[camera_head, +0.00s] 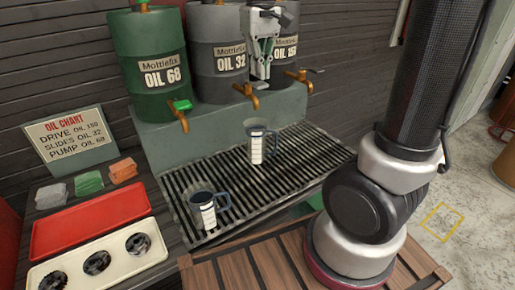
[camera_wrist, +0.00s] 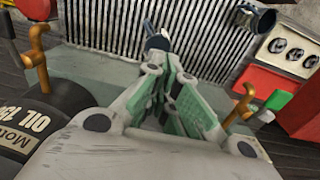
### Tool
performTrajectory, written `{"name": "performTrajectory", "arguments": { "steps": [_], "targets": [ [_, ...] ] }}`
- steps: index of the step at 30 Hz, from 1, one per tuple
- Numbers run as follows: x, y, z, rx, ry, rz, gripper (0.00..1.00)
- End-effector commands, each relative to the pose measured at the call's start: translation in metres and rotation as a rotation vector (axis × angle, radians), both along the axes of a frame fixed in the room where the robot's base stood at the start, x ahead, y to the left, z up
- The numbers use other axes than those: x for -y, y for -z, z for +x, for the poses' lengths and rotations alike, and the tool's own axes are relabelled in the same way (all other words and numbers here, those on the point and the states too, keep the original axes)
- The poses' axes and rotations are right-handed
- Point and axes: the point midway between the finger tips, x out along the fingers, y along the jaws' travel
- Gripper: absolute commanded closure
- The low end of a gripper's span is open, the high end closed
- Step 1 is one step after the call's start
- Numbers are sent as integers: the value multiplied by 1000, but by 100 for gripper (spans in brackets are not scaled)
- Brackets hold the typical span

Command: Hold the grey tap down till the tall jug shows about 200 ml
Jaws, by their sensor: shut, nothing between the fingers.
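The grey drum marked OIL 32 (camera_head: 230,62) stands in the middle of the row. Its brass tap (camera_head: 248,96) points down over the grate; its grey handle is hidden by my gripper. My gripper (camera_head: 261,75) is shut and empty, fingers pointing down, just at this tap. Whether it touches the handle I cannot tell. The tall jug (camera_head: 258,148), clear with a white scale strip, stands upright on the grate below the tap. Its liquid level is too small to read.
A second jug (camera_head: 204,213) stands nearer on the grate (camera_head: 290,150). The green drum (camera_head: 150,45) with its green-handled tap (camera_head: 182,108) is left; the OIL 150 drum's tap (camera_head: 300,80) is right. A red tray (camera_head: 90,218) and a white tray (camera_head: 140,266) lie at front left.

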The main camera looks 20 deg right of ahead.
Motion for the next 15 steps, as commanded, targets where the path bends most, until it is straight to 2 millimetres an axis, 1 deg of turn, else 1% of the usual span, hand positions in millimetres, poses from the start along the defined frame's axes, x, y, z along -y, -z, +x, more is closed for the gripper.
{"name": "performTrajectory", "arguments": {
  "steps": [15],
  "targets": [
    [0,16,0,-1,0,0,100]
  ]
}}
